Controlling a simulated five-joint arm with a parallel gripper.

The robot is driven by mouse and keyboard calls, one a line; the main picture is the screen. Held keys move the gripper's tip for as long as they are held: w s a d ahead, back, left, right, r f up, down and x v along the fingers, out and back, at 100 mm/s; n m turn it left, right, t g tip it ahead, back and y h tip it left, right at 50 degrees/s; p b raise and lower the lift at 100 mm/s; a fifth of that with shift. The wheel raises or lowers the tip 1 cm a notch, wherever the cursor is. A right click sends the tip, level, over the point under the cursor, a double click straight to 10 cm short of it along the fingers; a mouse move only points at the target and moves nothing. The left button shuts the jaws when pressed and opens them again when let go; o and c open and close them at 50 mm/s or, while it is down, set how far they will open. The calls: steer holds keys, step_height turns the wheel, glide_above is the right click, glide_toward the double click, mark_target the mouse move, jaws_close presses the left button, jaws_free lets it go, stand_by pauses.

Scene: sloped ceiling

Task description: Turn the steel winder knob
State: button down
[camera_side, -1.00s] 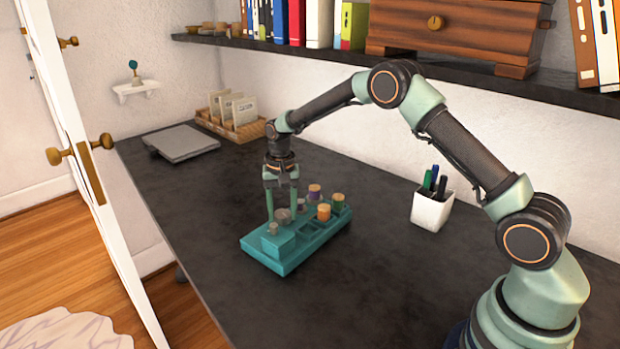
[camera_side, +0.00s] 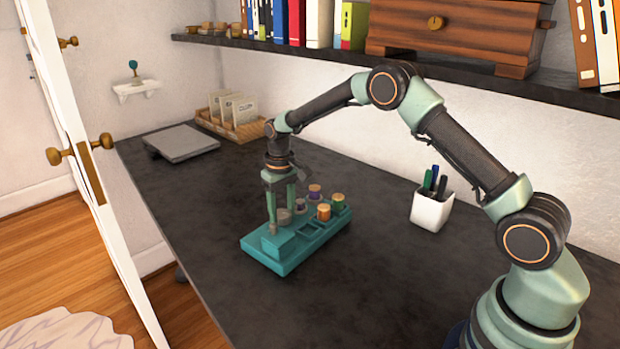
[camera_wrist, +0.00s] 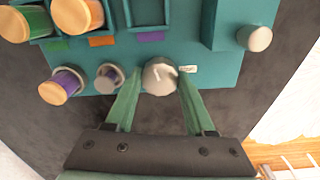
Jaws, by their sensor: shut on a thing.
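The steel winder knob (camera_wrist: 160,76) is a round grey cap with a pale line on its top. It sits at the edge of a teal workstation block (camera_side: 268,258), and it also shows in the side view (camera_side: 284,217). My gripper (camera_wrist: 158,92) points down with one green finger on each side of the knob, shut on it. In the side view, my gripper (camera_side: 281,213) stands upright over the block's near-left part. The fingers partly hide the knob there.
A white pen cup (camera_side: 432,209) stands to the right. A grey laptop-like slab (camera_side: 182,143) lies at the back left. The dark desk around the block is mostly clear.

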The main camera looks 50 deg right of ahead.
mark_target(282, 212)
steer(key=n, duration=0.4)
steer(key=shift+d+n, duration=0.1)
steer(key=shift+n, duration=0.2)
steer(key=n, duration=0.4)
steer(key=shift+n, duration=0.3)
steer(key=n, duration=0.4)
steer(key=shift+n, duration=0.3)
steer(key=n, duration=0.4)
steer(key=shift+n, duration=0.3)
steer(key=shift+c, duration=1.3)
jaws_free()
step_height(282, 212, up, 12)
steer(key=shift+w, duration=0.15)
